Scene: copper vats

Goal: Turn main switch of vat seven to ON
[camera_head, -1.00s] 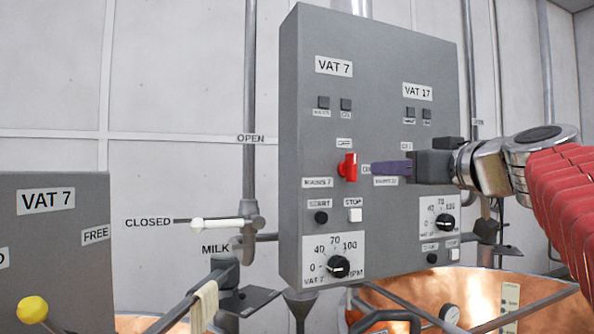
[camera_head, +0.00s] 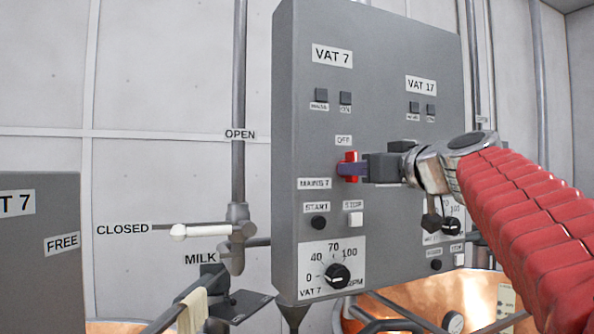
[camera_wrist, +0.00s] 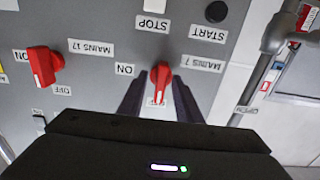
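The red main switch of vat seven (camera_head: 351,157) is on the grey control panel (camera_head: 385,60), above the MAINS 7 label (camera_head: 314,184). In the upside-down wrist view its red knob (camera_wrist: 160,76) has its handle pointing at the OFF label. The ON label (camera_wrist: 124,69) lies to the left there. My gripper (camera_head: 345,169) reaches in from the right with its dark purple fingers at the switch, hiding part of it. In the wrist view the gripper (camera_wrist: 159,88) is open, one finger on each side of the knob, with gaps visible; I cannot tell any contact.
A second red switch, MAINS 17 (camera_wrist: 43,65), sits left of my fingers in the wrist view. START (camera_head: 318,222) and STOP (camera_head: 355,219) buttons and a black speed dial (camera_head: 337,275) are below the switch. A white-handled milk valve lever (camera_head: 200,230) is to the left.

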